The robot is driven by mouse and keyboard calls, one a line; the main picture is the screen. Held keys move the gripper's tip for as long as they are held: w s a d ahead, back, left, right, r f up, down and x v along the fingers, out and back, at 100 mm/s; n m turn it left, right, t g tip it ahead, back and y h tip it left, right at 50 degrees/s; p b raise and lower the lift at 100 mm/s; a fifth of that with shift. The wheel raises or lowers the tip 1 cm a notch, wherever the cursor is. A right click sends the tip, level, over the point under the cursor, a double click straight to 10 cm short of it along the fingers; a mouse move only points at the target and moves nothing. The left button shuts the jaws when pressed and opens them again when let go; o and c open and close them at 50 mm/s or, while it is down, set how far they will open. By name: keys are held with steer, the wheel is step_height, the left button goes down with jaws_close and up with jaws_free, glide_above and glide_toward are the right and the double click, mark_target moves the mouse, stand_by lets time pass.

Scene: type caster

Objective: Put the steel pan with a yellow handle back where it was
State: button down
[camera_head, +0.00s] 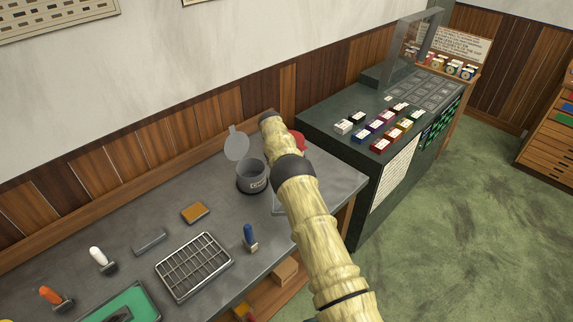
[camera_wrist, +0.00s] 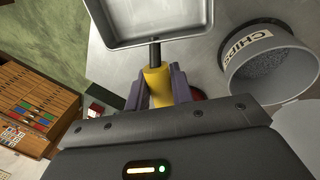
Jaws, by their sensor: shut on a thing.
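The steel pan (camera_wrist: 152,33) is a shallow square tray at the top of the wrist view. Its yellow handle (camera_wrist: 157,86) points down to me. My gripper (camera_wrist: 158,90) is shut on this handle, one finger on each side. In the head view my arm hides the gripper and most of the pan; a pale edge beside the arm may be the pan's. I cannot tell whether the pan touches the bench.
A grey CHIPS bin (camera_head: 252,178) with its lid up stands close left of my arm; it also shows in the wrist view (camera_wrist: 270,62). A wire rack (camera_head: 194,266), a blue-handled tool (camera_head: 250,238) and a brown block (camera_head: 194,213) lie on the bench (camera_head: 215,235). A dark cabinet (camera_head: 340,130) stands right.

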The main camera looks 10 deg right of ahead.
steer(key=shift+f, duration=0.55)
steer(key=shift+s+a+f, duration=0.2)
steer(key=shift+s+f, duration=0.2)
steer(key=shift+s, duration=0.1)
steer(key=shift+n, duration=0.5)
steer(key=s+f, duration=0.2)
steer(key=s, duration=0.1)
steer(key=s+f, duration=0.1)
steer(key=s, duration=0.2)
steer(key=s+f, duration=0.2)
steer(key=shift+s+f, duration=0.35)
steer(key=shift+s, duration=0.05)
steer(key=s+f+n+b, duration=0.1)
steer(key=s+f, duration=0.1)
steer(key=s, duration=1.4)
steer(key=shift+s+f, duration=0.3)
steer(key=shift+f, duration=0.1)
